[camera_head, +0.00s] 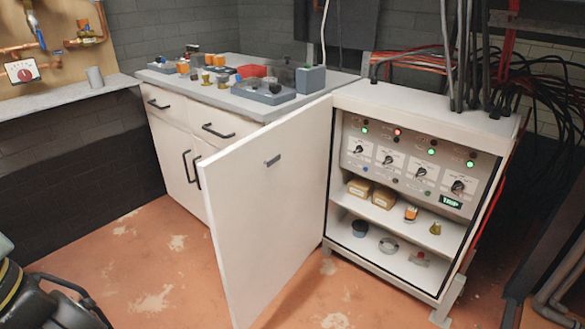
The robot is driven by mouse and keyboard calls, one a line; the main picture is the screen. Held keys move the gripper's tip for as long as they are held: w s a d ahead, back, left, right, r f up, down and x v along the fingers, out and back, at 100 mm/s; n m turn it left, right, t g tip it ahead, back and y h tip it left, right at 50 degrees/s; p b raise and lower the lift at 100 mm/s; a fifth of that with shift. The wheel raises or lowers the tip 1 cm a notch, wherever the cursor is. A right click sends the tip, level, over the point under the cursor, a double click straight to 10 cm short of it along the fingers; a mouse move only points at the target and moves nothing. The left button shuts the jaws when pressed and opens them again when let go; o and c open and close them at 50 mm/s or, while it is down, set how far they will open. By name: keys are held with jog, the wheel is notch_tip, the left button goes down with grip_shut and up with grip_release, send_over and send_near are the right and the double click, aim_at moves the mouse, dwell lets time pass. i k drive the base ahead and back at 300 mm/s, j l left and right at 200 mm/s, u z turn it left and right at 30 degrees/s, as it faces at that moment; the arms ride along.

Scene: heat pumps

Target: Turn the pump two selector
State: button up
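The control panel (372,169) sits in the upper part of an open white cabinet. It carries a row of black selector knobs. The second knob from the left (388,160) is below a lit red lamp (397,132); its label is too small to read. The first (358,149), third (421,172) and fourth knobs (458,187) have green lamps above them. A green display (451,202) reads TRIP. A black shape with a yellow stripe at the lower left edge looks like my gripper (72,300), cut off by the frame, away from the panel; its fingers are unclear.
The white cabinet door (268,215) stands open toward me, left of the panel. Shelves below hold small boxes (372,193) and parts. A counter (225,95) with trays stands behind the door. Cables rise from the cabinet top (430,108). Clear orange floor (150,265) lies in front.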

aim_at(389, 159)
jog(key=i+j, duration=0.6)
jog(key=j, duration=0.2)
jog(key=i+j, duration=0.25)
jog(key=j, duration=0.15)
jog(key=i+j+z, duration=0.1)
jog(key=i+j, duration=0.2)
jog(key=j, duration=0.15)
jog(key=i+j, duration=0.55)
jog(key=j, duration=0.3)
jog(key=i+j, duration=0.3)
jog(key=z, duration=0.4)
jog(key=j+z, duration=0.1)
jog(key=z, duration=0.7)
jog(key=j+z, duration=0.15)
jog(key=z, duration=0.3)
